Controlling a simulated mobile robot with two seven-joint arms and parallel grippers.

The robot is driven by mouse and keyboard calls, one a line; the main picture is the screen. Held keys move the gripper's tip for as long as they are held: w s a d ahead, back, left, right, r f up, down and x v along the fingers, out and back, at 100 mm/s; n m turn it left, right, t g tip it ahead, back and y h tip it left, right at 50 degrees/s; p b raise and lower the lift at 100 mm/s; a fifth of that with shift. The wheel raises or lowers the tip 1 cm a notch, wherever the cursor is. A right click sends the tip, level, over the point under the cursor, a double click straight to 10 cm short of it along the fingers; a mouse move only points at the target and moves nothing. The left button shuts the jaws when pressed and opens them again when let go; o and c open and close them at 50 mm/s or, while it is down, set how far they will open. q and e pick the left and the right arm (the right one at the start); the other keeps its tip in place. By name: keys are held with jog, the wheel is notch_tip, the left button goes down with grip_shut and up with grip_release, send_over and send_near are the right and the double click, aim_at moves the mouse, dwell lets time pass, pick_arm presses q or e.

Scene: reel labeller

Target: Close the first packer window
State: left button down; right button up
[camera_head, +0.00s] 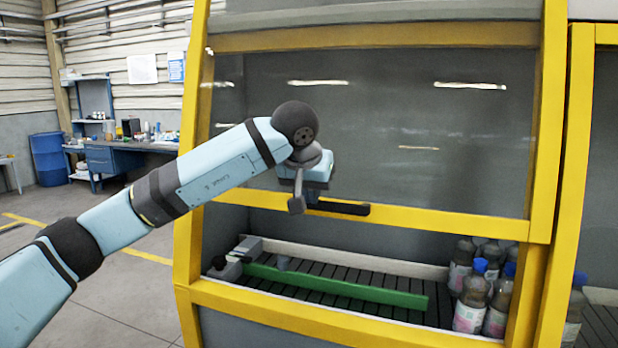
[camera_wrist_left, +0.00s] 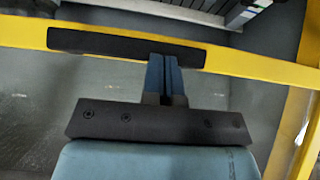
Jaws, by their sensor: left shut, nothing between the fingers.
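The packer window (camera_head: 400,130) is a dark glass pane in a yellow frame. It stands part-way up, with an open gap below its lower rail (camera_head: 450,220). A black handle (camera_head: 345,208) sits on that rail, and it also shows in the left wrist view (camera_wrist_left: 110,44). My left gripper (camera_head: 300,202) is at the handle with its fingers shut and nothing between them. In the left wrist view the closed fingertips (camera_wrist_left: 165,62) reach the handle's lower edge; I cannot tell whether they touch it. My right gripper is not in view.
Inside the gap are a dark slatted conveyor, a green bar (camera_head: 340,287) and several bottles (camera_head: 472,295) at the right. A yellow sill (camera_head: 330,315) borders the gap below. A blue barrel (camera_head: 48,158) and a workbench (camera_head: 120,150) stand far off at the left.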

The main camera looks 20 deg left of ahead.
pick_arm(q)
jog(key=s+f+b, duration=0.3)
jog(key=f+b, duration=0.4)
jog(key=f, duration=0.5)
jog(key=s+f+b, duration=0.3)
jog(key=f+b, duration=0.3)
jog(key=f, duration=0.6)
jog(key=shift+a+f+b, duration=0.15)
jog(key=shift+f+b, duration=0.25)
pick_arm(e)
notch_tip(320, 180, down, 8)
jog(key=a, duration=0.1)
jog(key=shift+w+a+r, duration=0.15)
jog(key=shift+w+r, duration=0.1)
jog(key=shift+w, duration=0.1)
pick_arm(q)
jog(key=shift+r, duration=0.1)
